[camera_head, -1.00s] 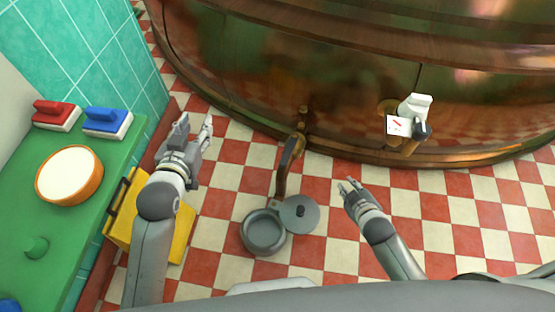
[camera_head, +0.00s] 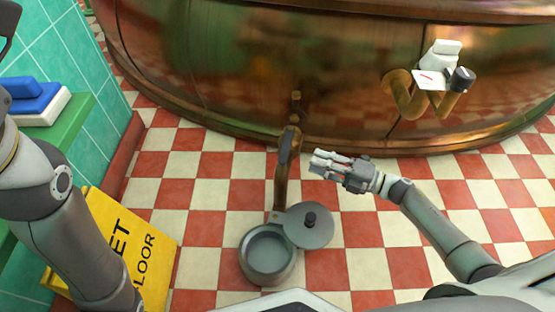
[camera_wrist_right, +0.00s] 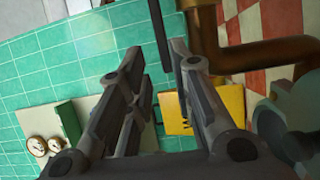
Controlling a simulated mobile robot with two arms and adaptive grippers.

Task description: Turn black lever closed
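The black lever (camera_head: 287,147) sits on an upright copper pipe (camera_head: 281,190) in front of the big kettle, its long side roughly along the pipe. My right gripper (camera_head: 318,162) is just right of the lever, pointing left towards it, with a small gap in the head view. In the right wrist view the gripper (camera_wrist_right: 158,62) has its fingers apart with nothing held. A dark bar (camera_wrist_right: 158,38) shows near the fingertips and looks like the lever. The copper pipe (camera_wrist_right: 207,40) is beside the right finger. My left arm rises at the left edge; its fingertips are not visible.
A grey pot (camera_head: 267,256) with its round lid (camera_head: 310,226) beside it stands below the pipe. A yellow wet-floor sign (camera_head: 125,245) is at left. A copper kettle (camera_head: 250,80) fills the back, with a valve (camera_head: 445,75) at right. Checkered floor around is open.

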